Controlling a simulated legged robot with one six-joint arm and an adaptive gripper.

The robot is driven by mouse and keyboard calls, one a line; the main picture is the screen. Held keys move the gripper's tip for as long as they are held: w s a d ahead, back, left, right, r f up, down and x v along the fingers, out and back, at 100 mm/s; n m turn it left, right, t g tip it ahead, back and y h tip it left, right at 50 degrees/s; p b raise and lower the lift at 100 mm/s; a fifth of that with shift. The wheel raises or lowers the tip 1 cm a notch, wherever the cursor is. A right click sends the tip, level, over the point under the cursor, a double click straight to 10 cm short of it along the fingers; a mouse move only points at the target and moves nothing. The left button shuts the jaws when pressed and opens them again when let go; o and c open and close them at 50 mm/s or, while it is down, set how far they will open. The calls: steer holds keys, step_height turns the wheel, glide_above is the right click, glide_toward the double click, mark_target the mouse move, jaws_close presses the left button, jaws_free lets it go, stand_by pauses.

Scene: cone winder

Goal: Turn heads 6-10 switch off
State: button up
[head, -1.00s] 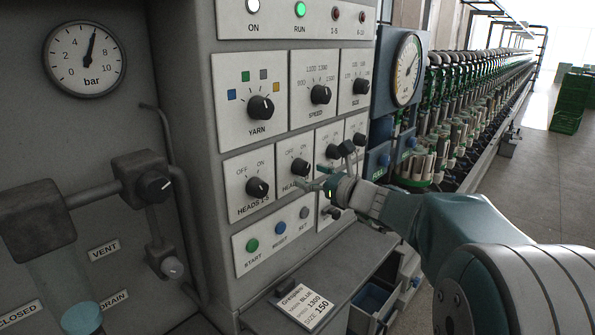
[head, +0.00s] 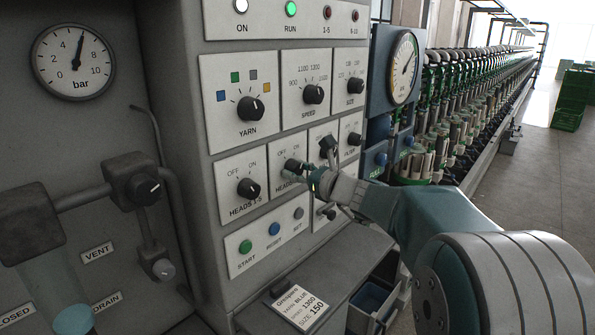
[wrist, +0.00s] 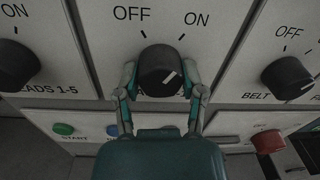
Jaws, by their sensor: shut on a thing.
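The heads 6-10 switch is a round black knob (wrist: 158,62) in the middle of the wrist view, with OFF at its upper left and ON at its upper right. Its white mark lies right of centre and seems to point toward ON. In the head view the knob (head: 292,166) is partly hidden by my gripper (head: 306,176). My gripper (wrist: 160,78) is shut on the knob, one finger on each side. The fingers and wrist hide most of the label under it.
The heads 1-5 knob (head: 248,187) is close on the left and the belt knob (wrist: 287,76) on the right. Below are start (head: 246,246) and reset (head: 274,229) buttons and a red knob (wrist: 268,141). A shelf with a card (head: 298,306) juts out underneath.

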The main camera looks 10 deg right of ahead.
steer(key=shift+f, duration=0.1)
steer(key=shift+n, duration=0.3)
steer(key=n, duration=0.5)
steer(key=shift+f, duration=0.1)
steer(key=n, duration=0.6)
steer(key=shift+d+f+n+y, duration=0.1)
steer(key=shift+n+y, duration=0.2)
stand_by(0.3)
steer(key=o, duration=1.1)
steer(key=shift+o, duration=0.2)
